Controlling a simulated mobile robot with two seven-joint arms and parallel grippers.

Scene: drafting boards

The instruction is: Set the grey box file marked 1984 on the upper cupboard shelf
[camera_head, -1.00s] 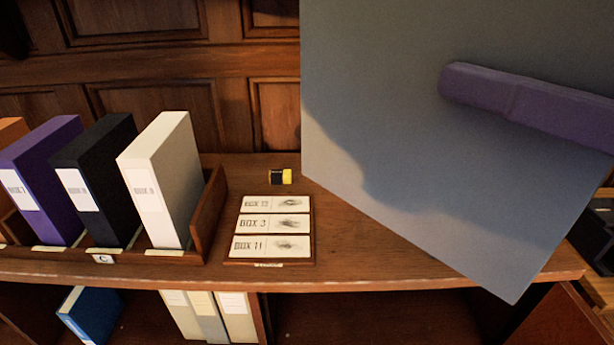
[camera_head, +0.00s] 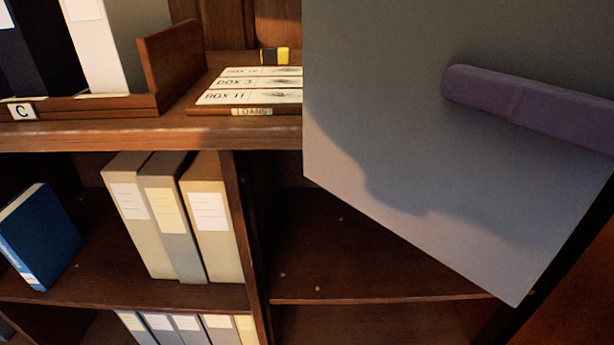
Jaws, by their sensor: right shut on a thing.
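A large plain grey box (camera_head: 410,110), likely the grey box file, fills the upper right of the head view, close to the camera. Its label is not visible, so I cannot read a 1984 mark. My right gripper (camera_head: 480,92) shows as a purple finger lying flat against the box's near face. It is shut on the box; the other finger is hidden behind. The box hangs tilted in front of the cupboard. The upper cupboard shelf (camera_head: 370,270) shows a bare stretch right of an upright divider, partly covered by the box. My left gripper is not in view.
Left of the divider (camera_head: 247,230), several pale and grey files (camera_head: 215,220) stand beside a leaning blue book (camera_head: 40,235). Lower down are more files (camera_head: 185,328). The top ledge (camera_head: 170,138) carries a rack of files, a card board (camera_head: 252,95) and a yellow-black item (camera_head: 274,56).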

